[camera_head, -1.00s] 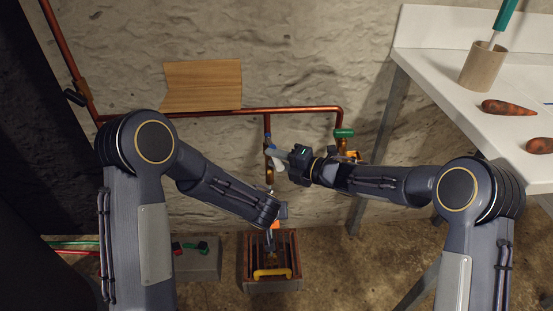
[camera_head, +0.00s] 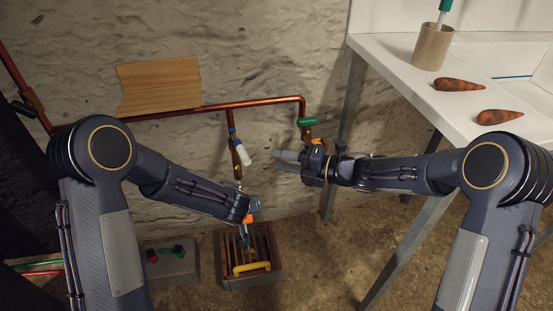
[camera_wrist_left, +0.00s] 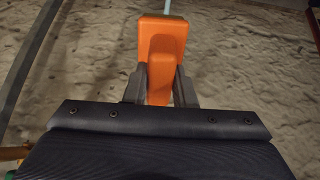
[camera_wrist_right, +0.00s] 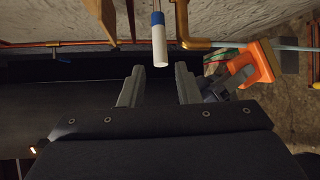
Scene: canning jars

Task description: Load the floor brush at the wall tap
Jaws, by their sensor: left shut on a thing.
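My left gripper (camera_head: 248,216) is shut on the orange handle of a tool (camera_wrist_left: 162,50), possibly the floor brush; I cannot tell for sure. A pale rod runs from the orange part, seen in the right wrist view. A white cylinder with a blue end (camera_head: 240,147) is at the copper branch pipe; it also shows in the right wrist view (camera_wrist_right: 159,43). My right gripper (camera_head: 279,161) is open and empty, to the right of that cylinder. The wall tap with a green handle (camera_head: 307,121) is on the pipe's right end, above my right gripper.
A slatted crate (camera_head: 222,262) with a yellow bar stands on the floor below my left gripper. A grey block (camera_head: 180,270) with red and green pieces is left of it. A wooden board (camera_head: 160,83) is on the wall.

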